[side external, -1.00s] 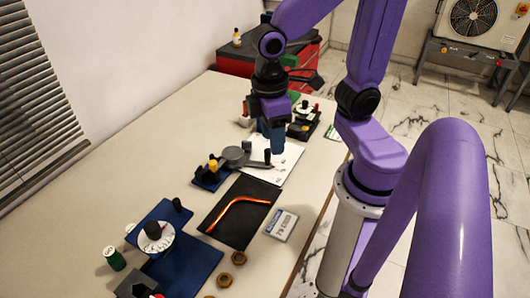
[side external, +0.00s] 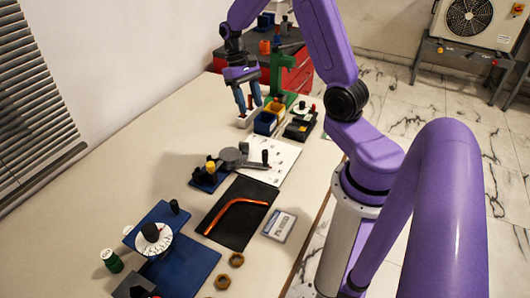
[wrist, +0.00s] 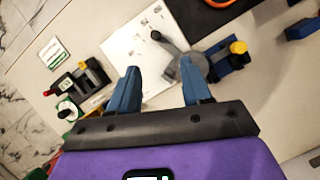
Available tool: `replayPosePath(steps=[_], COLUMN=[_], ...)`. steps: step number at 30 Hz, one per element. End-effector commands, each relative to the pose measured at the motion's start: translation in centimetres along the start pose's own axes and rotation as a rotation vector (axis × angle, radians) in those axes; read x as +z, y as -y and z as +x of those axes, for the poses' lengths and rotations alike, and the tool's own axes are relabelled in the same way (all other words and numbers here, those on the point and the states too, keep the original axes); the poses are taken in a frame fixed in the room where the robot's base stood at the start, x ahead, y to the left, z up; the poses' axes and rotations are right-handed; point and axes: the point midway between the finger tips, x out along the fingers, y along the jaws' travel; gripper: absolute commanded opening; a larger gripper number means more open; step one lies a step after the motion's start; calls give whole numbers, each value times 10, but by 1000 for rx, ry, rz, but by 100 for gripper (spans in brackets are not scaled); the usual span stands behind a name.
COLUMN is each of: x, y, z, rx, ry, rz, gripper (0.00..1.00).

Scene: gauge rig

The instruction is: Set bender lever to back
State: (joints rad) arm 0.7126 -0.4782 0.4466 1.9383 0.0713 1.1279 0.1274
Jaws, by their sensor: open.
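The bender (side external: 232,157) has a grey round disc on a blue base with a yellow knob (side external: 211,166). Its grey lever (side external: 252,163) points right in the side view, over the white sheet, with an upright dark handle (side external: 265,158) at its end. In the wrist view the bender disc (wrist: 194,67) is partly behind one finger, and the lever (wrist: 172,47) runs up and left to its dark handle. My gripper (side external: 248,103) is open and empty, its blue fingers pointing down, beyond the bender near small bins. It touches nothing that I can see.
Blue and yellow bins (side external: 266,121), a green stand (side external: 282,75) and a black device (side external: 301,124) stand near my gripper. A black mat (side external: 228,226) with an orange bent tube lies nearer the camera.

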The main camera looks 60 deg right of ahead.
Motion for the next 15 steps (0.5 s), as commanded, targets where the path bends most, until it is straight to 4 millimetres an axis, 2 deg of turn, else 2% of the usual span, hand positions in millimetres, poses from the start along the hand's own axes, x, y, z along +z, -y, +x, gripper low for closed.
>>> replayPosePath(steps=[3, 8, 15], x=[-7, -8, -7], y=[-11, -14, -14], z=[2, 9, 45], rx=[-18, -23, -21], ry=[15, 20, 24], rz=[50, 63, 61], gripper=[49, 49, 49])
